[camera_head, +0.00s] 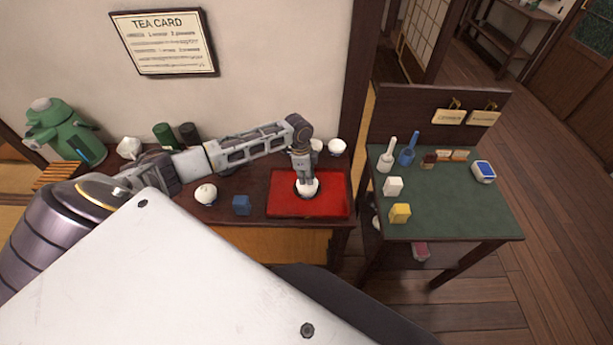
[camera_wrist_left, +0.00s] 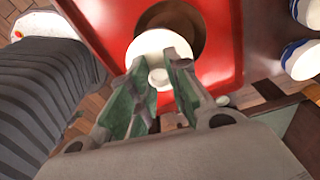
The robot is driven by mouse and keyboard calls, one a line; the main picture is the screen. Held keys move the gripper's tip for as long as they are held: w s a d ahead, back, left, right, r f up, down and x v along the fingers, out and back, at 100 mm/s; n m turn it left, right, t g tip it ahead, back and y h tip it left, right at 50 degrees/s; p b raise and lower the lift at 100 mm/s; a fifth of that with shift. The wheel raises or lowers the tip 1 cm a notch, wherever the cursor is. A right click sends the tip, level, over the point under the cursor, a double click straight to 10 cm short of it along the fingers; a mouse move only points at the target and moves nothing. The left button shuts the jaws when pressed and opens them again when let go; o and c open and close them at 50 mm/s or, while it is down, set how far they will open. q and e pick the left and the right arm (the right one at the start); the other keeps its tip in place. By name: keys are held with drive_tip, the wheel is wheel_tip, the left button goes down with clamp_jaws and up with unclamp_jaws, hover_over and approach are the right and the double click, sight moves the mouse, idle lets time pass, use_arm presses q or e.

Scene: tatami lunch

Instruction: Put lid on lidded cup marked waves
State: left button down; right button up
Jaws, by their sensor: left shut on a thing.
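My left gripper (camera_head: 304,178) points down over the red tray (camera_head: 282,206) and is shut on the knob of a white lid (camera_head: 308,188). In the left wrist view the round lid (camera_wrist_left: 150,48) sits between the fingertips (camera_wrist_left: 160,75). A brown round shape (camera_wrist_left: 185,18) shows partly behind the lid; I cannot tell whether it is a saucer or something else. The lid hides most of what is under it, so I cannot tell whether it rests on a cup. My right gripper is not in view.
A green table (camera_head: 455,205) with small items is at the right. A green pot (camera_head: 68,133) stands far left.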

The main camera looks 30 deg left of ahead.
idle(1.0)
use_arm(q)
drive_tip(key=shift+f+p, duration=0.3)
drive_tip(key=shift+p, duration=0.65)
idle(1.5)
drive_tip(key=c, duration=1.3)
unclamp_jaws()
drive_tip(key=shift+o, duration=0.3)
drive_tip(key=o, duration=0.4)
drive_tip(key=shift+c, duration=0.2)
drive_tip(key=shift+r, duration=0.25)
